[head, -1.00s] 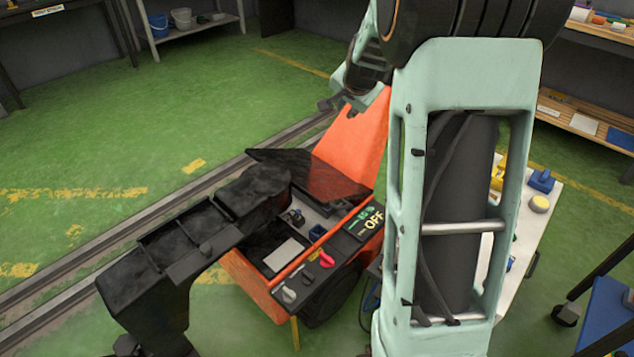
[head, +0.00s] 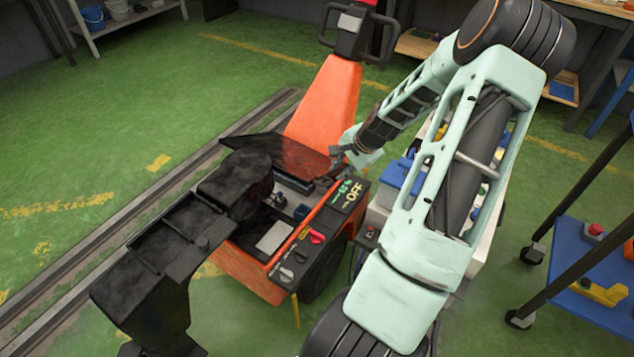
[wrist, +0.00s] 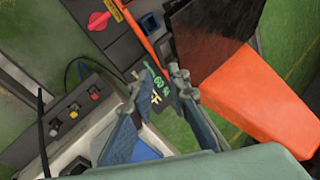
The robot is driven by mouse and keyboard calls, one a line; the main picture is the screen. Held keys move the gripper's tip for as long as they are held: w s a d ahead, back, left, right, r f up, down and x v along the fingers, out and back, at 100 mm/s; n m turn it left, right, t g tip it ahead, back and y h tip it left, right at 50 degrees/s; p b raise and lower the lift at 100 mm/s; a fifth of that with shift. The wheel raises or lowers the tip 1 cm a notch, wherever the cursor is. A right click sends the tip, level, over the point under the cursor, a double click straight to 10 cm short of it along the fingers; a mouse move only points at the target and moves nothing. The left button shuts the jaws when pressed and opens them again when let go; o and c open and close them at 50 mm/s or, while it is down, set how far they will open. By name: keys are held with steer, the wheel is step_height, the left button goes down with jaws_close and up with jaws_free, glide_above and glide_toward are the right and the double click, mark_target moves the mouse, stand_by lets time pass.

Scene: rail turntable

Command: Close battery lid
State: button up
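The battery lid (head: 280,152) is a dark, reddish-black flat panel on the orange vehicle (head: 325,100). It is raised and tilted at the foot of the orange column, with the compartment open below. The compartment holds a pale card (head: 273,237) and small blue parts. My gripper (head: 345,158) is beside the lid's right end in the head view; contact cannot be told. In the wrist view, my gripper (wrist: 158,80) has its fingers spread with nothing held between them. The lid (wrist: 208,42) is above and right of the fingertips there.
A workbench with a blue box (head: 400,176) stands right of the vehicle, below my arm. A blue cart (head: 590,300) stands at right. Green floor is open at left.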

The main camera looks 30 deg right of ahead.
mark_target(327, 183)
steer(key=b+x, duration=0.2)
steer(key=x, duration=0.9)
steer(key=shift+s, duration=0.15)
jaws_close()
